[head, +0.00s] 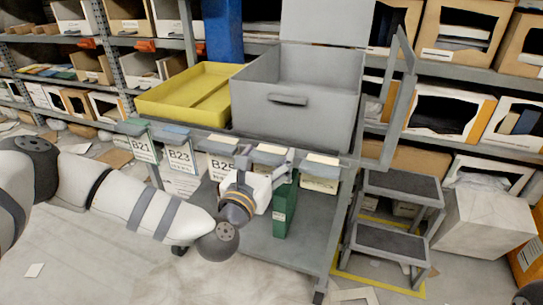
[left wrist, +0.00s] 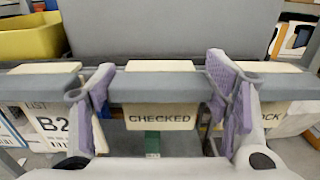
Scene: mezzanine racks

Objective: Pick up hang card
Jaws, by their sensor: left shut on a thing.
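Several hang cards hang over the front rail of a grey cart. In the left wrist view, a cream card reading "CHECKED" (left wrist: 160,118) is in the middle, its folded top lying over the rail. In the head view only its top (head: 271,150) shows clearly; my gripper hides much of the rest. My left gripper (head: 272,178) is at the rail, its purple-padded fingers (left wrist: 160,92) on either side of this card, shut on it. The card still hangs at the rail. My right gripper is not in view.
Cards B21 (head: 141,148), B23 (head: 180,159) and B25 (head: 221,168) hang to the left, another card (head: 320,176) to the right. A grey bin (head: 300,115) and yellow tray (head: 165,108) stand behind the rail. A green binder (head: 286,208) is below; a step stool (head: 398,187) stands right.

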